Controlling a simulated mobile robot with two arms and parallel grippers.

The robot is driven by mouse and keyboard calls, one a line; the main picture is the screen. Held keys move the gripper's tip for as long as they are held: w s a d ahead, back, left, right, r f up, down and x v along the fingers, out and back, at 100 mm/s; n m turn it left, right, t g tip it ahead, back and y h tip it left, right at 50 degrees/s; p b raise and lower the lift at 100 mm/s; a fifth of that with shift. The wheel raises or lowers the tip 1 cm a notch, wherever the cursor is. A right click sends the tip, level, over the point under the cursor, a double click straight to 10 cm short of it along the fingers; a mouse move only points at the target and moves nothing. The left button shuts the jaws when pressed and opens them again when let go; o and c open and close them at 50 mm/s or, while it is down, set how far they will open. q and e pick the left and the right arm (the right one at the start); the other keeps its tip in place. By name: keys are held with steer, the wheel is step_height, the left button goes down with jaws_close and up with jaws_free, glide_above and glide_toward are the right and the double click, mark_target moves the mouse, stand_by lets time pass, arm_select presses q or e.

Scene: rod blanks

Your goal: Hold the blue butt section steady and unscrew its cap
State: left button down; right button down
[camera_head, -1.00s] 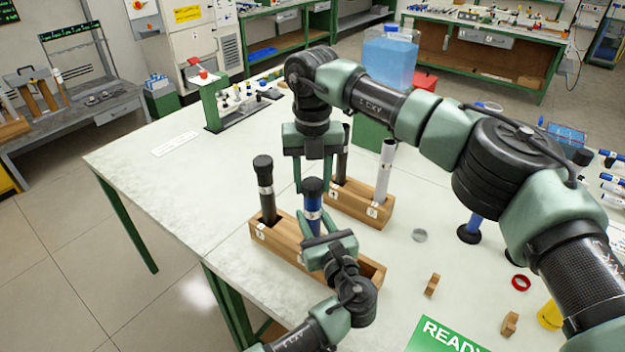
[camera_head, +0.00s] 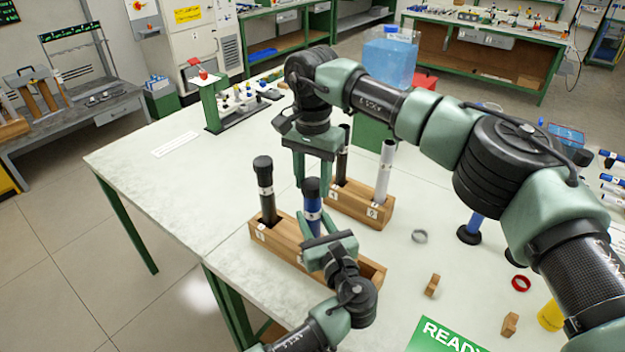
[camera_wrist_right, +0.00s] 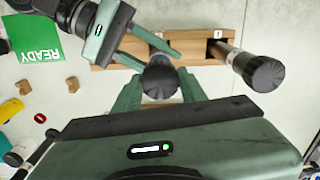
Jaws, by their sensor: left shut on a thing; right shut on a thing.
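The blue butt section (camera_head: 313,207) stands upright in the front wooden rack (camera_head: 285,244), its lower part hidden. Its black cap (camera_head: 311,187) is on top, and it also shows from above in the right wrist view (camera_wrist_right: 160,80). My left gripper (camera_head: 317,218) is shut on the blue section below the cap. My right gripper (camera_head: 312,183) comes from above and is shut on the cap, with a finger on either side in the right wrist view (camera_wrist_right: 159,84). I cannot tell whether the cap has loosened.
A dark, black-capped section (camera_head: 265,190) stands left in the same rack, close to my right gripper. A second rack (camera_head: 360,205) behind holds a dark section and a white one (camera_head: 385,170). A grey ring (camera_head: 419,236), a red ring (camera_head: 521,283) and wooden blocks lie to the right.

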mark_target(313, 182)
steer(key=n, duration=0.3)
steer(key=shift+r, duration=0.2)
stand_by(0.5)
steer(key=shift+r, duration=0.95)
steer(key=shift+r, duration=2)
arm_select(q)
steer(key=c, duration=0.9)
jaws_free()
